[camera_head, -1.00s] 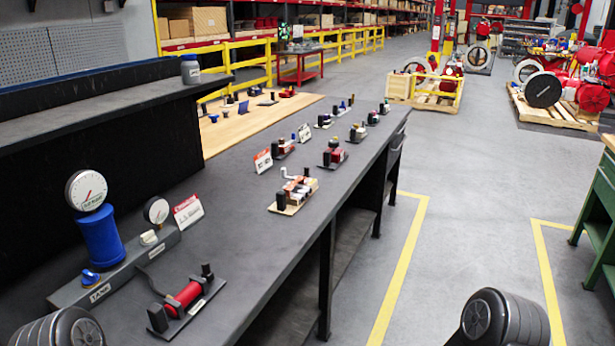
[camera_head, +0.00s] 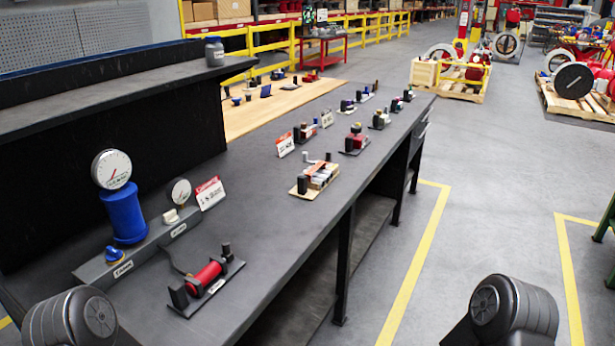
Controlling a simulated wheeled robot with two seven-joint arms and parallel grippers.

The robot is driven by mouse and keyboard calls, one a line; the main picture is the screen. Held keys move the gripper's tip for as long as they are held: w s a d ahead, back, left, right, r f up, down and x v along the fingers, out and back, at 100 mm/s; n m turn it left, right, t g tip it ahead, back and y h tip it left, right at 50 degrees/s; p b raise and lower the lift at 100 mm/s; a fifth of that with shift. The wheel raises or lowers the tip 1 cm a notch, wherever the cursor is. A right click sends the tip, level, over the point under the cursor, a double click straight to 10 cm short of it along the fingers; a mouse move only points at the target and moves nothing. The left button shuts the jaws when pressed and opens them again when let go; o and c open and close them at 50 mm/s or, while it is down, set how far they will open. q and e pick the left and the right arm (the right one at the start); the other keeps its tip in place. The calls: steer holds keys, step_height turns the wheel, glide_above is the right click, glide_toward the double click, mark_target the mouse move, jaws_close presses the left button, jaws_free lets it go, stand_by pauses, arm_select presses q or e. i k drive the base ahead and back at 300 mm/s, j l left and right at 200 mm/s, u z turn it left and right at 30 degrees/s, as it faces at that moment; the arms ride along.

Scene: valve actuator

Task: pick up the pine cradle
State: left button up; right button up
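What looks like the pine cradle (camera_head: 314,180) is a light wooden tray-like base on the dark bench, near the bench's front edge. It carries small white and dark parts and black upright posts. Other cradles stand farther along the bench; which wood each is made of is hard to tell at this size. Only dark rounded links of my arms show, at the bottom left and bottom right. Neither gripper is in view, and nothing of mine touches the cradle.
A red actuator on a black base (camera_head: 206,285) lies nearer on the bench. A grey test stand (camera_head: 124,268) with a blue cylinder (camera_head: 123,214) and gauges (camera_head: 111,169) stands at the left. A raised shelf (camera_head: 110,98) borders the left.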

mark_target(309, 186)
steer(key=i+l+u, duration=0.1)
steer(key=u, duration=0.25)
steer(key=i+l+u, duration=0.1)
steer(key=u, duration=0.25)
steer(key=l+u, duration=0.2)
steer(key=u, duration=0.2)
steer(key=i+l+u, duration=0.25)
steer(key=l, duration=0.6)
steer(key=i+l+u, duration=0.1)
steer(key=l+u, duration=0.2)
steer(key=l, duration=0.55)
steer(key=l+u, duration=0.25)
steer(key=l, duration=1.75)
steer(key=i+l, duration=0.1)
steer(key=l, duration=1)
